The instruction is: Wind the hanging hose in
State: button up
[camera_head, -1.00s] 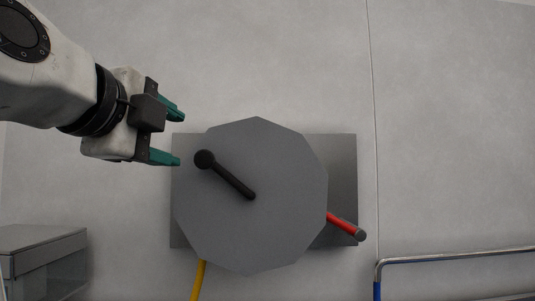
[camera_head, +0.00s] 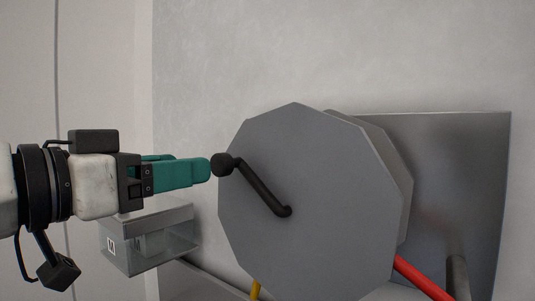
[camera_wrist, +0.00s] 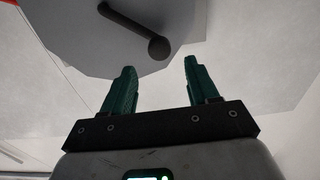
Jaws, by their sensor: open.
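The hose reel is a grey many-sided drum (camera_head: 315,190) on a grey wall plate (camera_head: 465,160). Its black crank arm (camera_head: 262,188) runs from the drum's face up and left to a round black knob (camera_head: 222,165). My gripper (camera_head: 207,171) has green fingers pointing at the knob from the left. In the wrist view the fingers (camera_wrist: 160,72) are apart and empty, and the knob (camera_wrist: 159,48) lies just beyond their tips, between them in the picture. Contact is not visible.
A red lever (camera_head: 422,278) and a grey cylindrical piece (camera_head: 458,277) are at the lower right by the plate. A clear-sided box (camera_head: 150,240) with a grey top is on the wall below my gripper. The wall above the reel is bare.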

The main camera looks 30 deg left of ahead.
aim_at(216, 163)
jog(key=w+p, duration=0.1)
jog(key=w, duration=0.2)
jog(key=w+p, duration=0.1)
jog(key=w, duration=0.1)
jog(key=w+p, duration=0.1)
jog(key=w, duration=0.2)
jog(key=shift+w+d+r, duration=0.1)
jog(key=shift+w+d, duration=0.2)
jog(key=shift+d, duration=0.1)
jog(key=shift+w, duration=0.65)
grip_shut()
